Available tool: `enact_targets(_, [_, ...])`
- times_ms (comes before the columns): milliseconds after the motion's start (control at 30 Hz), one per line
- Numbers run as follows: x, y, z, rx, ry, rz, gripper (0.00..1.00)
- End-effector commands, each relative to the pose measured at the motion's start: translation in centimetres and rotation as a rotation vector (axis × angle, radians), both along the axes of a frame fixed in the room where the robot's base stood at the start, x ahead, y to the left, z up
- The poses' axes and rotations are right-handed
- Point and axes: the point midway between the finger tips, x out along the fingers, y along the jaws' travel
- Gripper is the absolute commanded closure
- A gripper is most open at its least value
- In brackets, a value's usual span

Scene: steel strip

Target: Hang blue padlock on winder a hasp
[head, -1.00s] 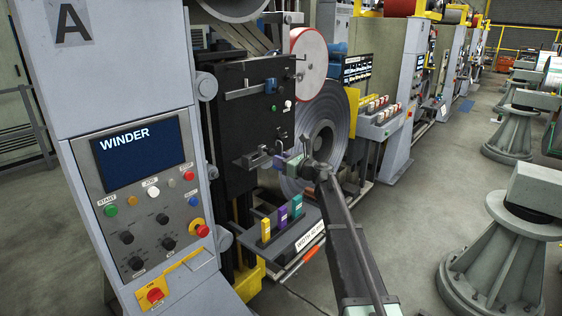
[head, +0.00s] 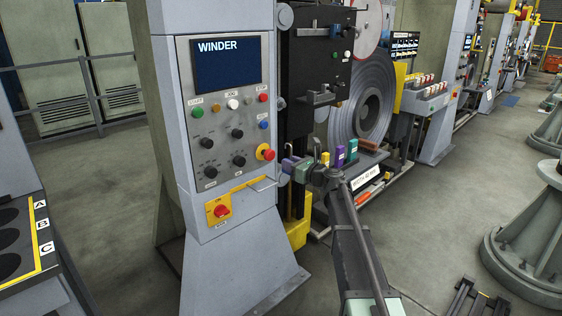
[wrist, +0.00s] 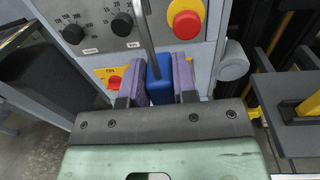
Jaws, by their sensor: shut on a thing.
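My gripper (wrist: 158,88) is shut on the blue padlock (wrist: 160,82), held between its two purple pads in the wrist view. The padlock's grey shackle (wrist: 146,40) rises above its body, in front of the panel. In the head view my gripper (head: 292,166) is beside the lower right edge of the winder A panel; the padlock is hard to make out there. A yellow plate (head: 241,191) with a red rotary switch (head: 220,210) is low on that panel, left of my gripper. It is partly hidden behind the pads in the wrist view (wrist: 101,75). I cannot make out the hasp's opening.
A red emergency stop (head: 265,152) and several black knobs sit above the yellow plate. A rack with yellow, purple and teal blocks (head: 340,155) stands behind my gripper. A dark bench (head: 20,235) with round recesses is at left.

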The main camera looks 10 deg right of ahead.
Motion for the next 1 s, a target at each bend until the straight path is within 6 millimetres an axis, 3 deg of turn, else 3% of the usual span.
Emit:
enact_targets(33, [-0.9, -0.4, -5.0, 0.000, 0.000, -0.009, 1.00])
enact_targets(100, [-1.8, -0.9, -8.3, 0.000, 0.000, -0.023, 1.00])
enact_targets(200, [-3.1, -1.6, -12.4, 0.000, 0.000, -0.042, 1.00])
enact_targets(333, [-4.6, -2.1, -16.0, 0.000, 0.000, -0.063, 1.00])
enact_targets(500, [-5.6, -2.5, -17.4, 0.000, 0.000, -0.078, 1.00])
enact_targets(1000, [-5.0, -2.3, -17.0, 0.000, 0.000, -0.079, 1.00])
